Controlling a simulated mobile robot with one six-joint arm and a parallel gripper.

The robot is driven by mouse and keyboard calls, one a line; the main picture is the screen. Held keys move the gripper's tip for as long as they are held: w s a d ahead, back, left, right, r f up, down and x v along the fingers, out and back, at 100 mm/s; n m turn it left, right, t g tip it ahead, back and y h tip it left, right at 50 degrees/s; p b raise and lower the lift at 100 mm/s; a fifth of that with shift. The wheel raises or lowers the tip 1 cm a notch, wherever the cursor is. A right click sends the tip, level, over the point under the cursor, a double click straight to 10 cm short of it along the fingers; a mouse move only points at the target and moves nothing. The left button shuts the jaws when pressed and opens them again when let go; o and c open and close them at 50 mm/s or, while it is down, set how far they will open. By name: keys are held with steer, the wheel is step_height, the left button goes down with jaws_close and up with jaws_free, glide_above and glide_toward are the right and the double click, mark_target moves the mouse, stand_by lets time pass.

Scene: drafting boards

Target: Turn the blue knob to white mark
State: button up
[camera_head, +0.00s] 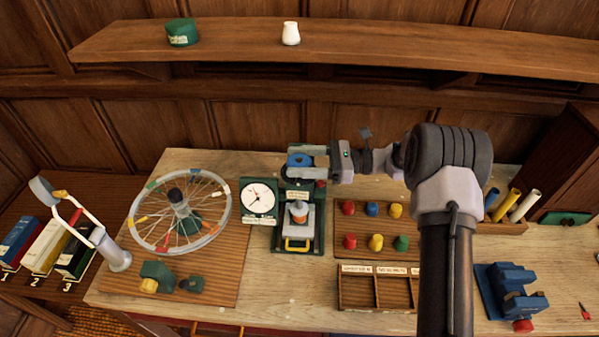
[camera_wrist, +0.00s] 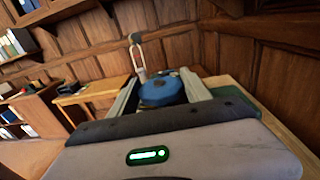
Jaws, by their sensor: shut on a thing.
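The blue knob (camera_head: 299,160) sits at the top of a green device (camera_head: 313,235) on the workbench. My gripper (camera_head: 303,161) reaches in from the right, with one finger on the far side of the knob and one on the near side. It is shut on the knob. In the wrist view the knob (camera_wrist: 160,90) shows as a round blue top between the two fingers, with a small dark spot on it. I cannot make out the white mark in either view.
A white dial (camera_head: 260,200) stands left of the device, beside a spoked wheel (camera_head: 180,212). Coloured knobs on a wooden board (camera_head: 362,225) and an open wooden tray (camera_head: 357,291) lie to the right. A shelf (camera_head: 350,37) runs above the bench.

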steer(key=shift+n+g+b, duration=1.1)
steer(key=shift+g+b, duration=0.2)
steer(key=shift+g, duration=0.4)
steer(key=shift+h, duration=0.3)
steer(key=o, duration=1.4)
steer(key=shift+a, duration=0.15)
steer(key=shift+c, duration=0.2)
steer(key=v, duration=1.2)
steer(key=shift+p, duration=0.3)
